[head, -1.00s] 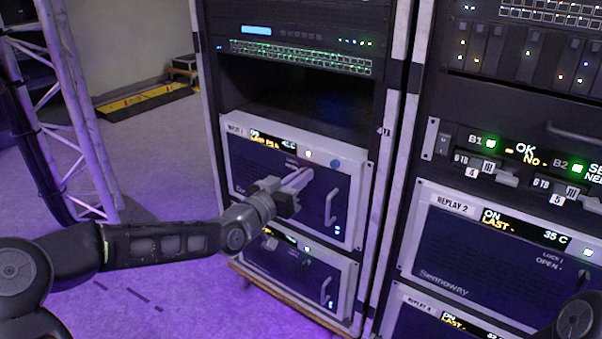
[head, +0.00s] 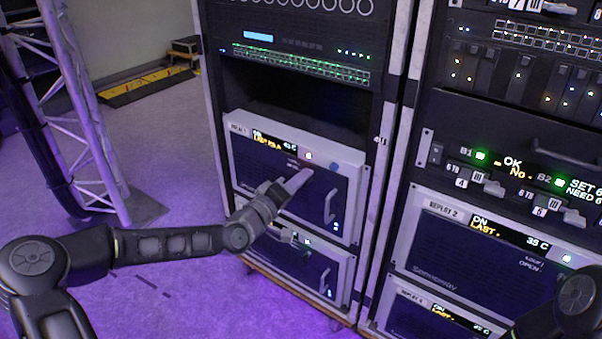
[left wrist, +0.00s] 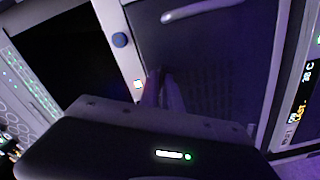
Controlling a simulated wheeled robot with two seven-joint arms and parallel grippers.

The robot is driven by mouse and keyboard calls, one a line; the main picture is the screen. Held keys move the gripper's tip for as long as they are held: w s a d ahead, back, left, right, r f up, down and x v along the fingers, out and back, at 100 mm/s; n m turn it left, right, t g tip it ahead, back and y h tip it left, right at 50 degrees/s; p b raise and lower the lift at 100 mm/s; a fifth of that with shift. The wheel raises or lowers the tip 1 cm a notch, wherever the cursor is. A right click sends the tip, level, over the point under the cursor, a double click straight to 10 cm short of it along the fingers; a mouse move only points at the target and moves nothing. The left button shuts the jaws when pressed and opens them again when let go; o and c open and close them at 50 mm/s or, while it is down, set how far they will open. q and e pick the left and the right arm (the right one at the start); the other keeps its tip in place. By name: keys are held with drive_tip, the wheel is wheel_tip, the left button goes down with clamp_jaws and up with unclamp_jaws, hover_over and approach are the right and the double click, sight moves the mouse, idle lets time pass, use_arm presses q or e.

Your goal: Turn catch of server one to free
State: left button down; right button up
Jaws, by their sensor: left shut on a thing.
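Server one is the dark-fronted unit labelled "REPLAY 1" (head: 240,165) in the left rack. Its white top strip carries a lit display and a blue round button (head: 333,167); the button also shows in the left wrist view (left wrist: 119,40). My left gripper (head: 303,176) is at the panel's upper middle, below the strip, its fingers shut on the catch. The fingers hide the catch, so its angle cannot be told. In the left wrist view the fingertips (left wrist: 160,82) meet the dark panel beside the strip. My right gripper is out of view.
A handle (head: 329,206) stands out to the right of my left gripper. Another server (head: 300,265) sits below, and an empty dark bay (head: 290,103) is above. The right rack holds "REPLAY 2" (head: 470,255). A truss (head: 75,110) stands at the left.

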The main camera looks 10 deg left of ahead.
use_arm(q)
drive_tip(key=shift+f+n+p, duration=0.1)
drive_tip(key=shift+n+p, duration=0.45)
drive_tip(key=shift+n, duration=2.35)
drive_tip(key=c, duration=1.6)
unclamp_jaws()
drive_tip(key=shift+o, duration=0.2)
